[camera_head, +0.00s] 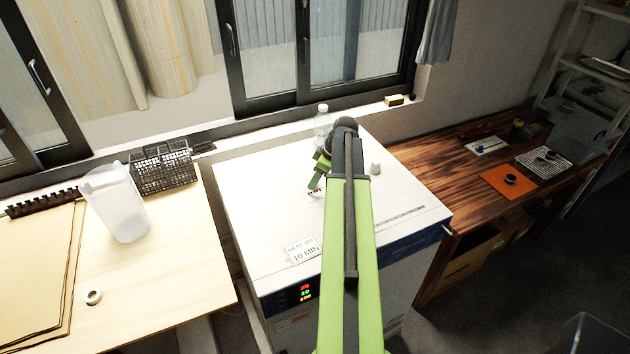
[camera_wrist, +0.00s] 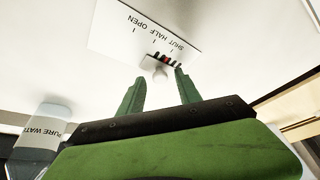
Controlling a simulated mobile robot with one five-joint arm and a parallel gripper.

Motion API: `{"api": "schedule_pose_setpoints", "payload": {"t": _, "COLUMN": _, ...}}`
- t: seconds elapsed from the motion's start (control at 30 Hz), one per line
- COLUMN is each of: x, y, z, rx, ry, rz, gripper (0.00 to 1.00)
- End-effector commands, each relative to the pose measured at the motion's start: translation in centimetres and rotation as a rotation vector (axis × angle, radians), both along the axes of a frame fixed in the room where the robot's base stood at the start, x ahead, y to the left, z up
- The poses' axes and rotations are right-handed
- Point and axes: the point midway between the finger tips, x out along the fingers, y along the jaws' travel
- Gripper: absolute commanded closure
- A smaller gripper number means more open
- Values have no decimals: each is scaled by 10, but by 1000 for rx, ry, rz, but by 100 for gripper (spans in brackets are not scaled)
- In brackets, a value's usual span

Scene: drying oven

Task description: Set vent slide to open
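The vent slide's white label plate (camera_wrist: 140,32) lies on the oven top, with the words OPEN, HALF and SHUT and tick marks upside down in the wrist view. In the head view my gripper (camera_head: 316,180) is low over the white oven (camera_head: 265,195); my arm hides part of the top.
A clear bottle (camera_head: 322,122) stands behind my gripper, and its PURE WATER label (camera_wrist: 40,134) shows in the wrist view. A small grey knob-like piece (camera_head: 375,168) stands right of my arm. A HEAT 10 MIN card (camera_head: 302,250) lies near the front edge. The oven's left top is clear.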

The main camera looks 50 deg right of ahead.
Motion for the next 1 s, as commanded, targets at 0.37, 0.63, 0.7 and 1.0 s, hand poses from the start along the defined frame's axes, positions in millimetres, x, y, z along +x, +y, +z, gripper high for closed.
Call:
{"api": "schedule_pose_setpoints", "payload": {"t": 0.37, "x": 0, "y": 0, "z": 0, "rx": 0, "ry": 0, "rz": 1, "gripper": 100}}
{"api": "schedule_pose_setpoints", "payload": {"t": 0.63, "x": 1, "y": 1, "z": 0, "rx": 0, "ry": -1, "rz": 1, "gripper": 100}}
{"api": "schedule_pose_setpoints", "payload": {"t": 0.7, "x": 1, "y": 1, "z": 0, "rx": 0, "ry": -1, "rz": 1, "gripper": 100}}
{"api": "schedule_pose_setpoints", "payload": {"t": 1.0, "x": 1, "y": 1, "z": 0, "rx": 0, "ry": -1, "rz": 2, "gripper": 100}}
